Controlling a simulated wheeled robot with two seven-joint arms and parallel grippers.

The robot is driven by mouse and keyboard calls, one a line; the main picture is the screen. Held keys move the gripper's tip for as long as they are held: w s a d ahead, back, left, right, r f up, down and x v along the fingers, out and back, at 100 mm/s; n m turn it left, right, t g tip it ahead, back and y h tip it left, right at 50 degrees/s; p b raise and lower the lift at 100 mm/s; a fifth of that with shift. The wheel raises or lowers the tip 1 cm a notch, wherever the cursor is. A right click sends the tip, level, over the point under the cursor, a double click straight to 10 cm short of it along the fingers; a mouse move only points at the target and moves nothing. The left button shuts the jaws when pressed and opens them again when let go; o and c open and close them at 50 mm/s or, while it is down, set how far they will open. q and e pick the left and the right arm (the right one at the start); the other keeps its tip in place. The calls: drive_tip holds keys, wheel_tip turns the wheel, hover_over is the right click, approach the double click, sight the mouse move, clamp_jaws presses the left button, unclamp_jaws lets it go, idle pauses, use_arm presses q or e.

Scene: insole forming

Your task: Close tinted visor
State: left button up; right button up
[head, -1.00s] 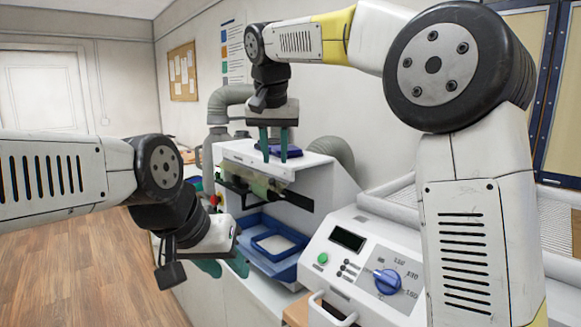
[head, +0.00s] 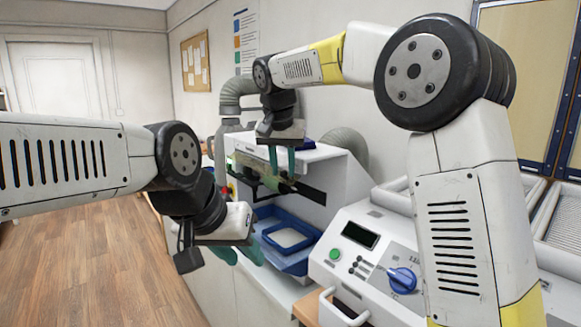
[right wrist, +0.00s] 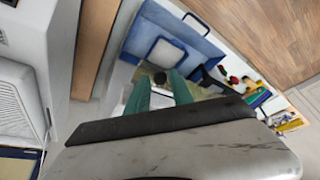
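The tinted visor (head: 247,164) is a yellowish see-through panel high on the front of the white machine (head: 335,180). It is raised, with the space below it uncovered. My right gripper (head: 281,162) points down at the visor's right part, its green fingers partly hiding it. In the right wrist view these fingers (right wrist: 160,90) stand apart, with a small dark round piece (right wrist: 160,78) showing between them; I cannot tell whether they touch it. My left gripper (head: 238,255) has its green fingers apart, low in front of the machine, left of the blue tray, and looks empty.
A blue tray (head: 262,224) with a pale square inside sits below the visor. A white control box (head: 325,243) with a blue knob (head: 402,281) and front handle stands at right. Grey hoses rise behind the machine. Wooden floor lies open at left.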

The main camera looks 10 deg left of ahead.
sight(285, 181)
clamp_jaws()
drive_tip(key=shift+s+f, duration=0.1)
drive_tip(key=shift+s+a+f+t+h, duration=0.2)
drive_tip(key=shift+f+t+h, duration=0.1)
drive_tip(key=shift+t+h, duration=0.5)
drive_tip(key=f+n+t+h, duration=0.1)
drive_tip(key=t+h, duration=0.1)
drive_tip(key=shift+a+f+t, duration=0.1)
drive_tip(key=shift+f+t, duration=0.1)
drive_tip(key=shift+t, duration=0.1)
drive_tip(key=shift+w+f+n+t+h, duration=0.1)
drive_tip(key=shift+f+n+t+h, duration=0.35)
drive_tip(key=shift+t+h, duration=0.7)
drive_tip(key=shift+w+d+f+t+h, duration=0.1)
drive_tip(key=shift+d+f+t+h, duration=0.1)
drive_tip(key=shift+f+t+h, duration=0.45)
drive_tip(key=shift+r+t, duration=0.15)
drive_tip(key=shift+t, duration=0.15)
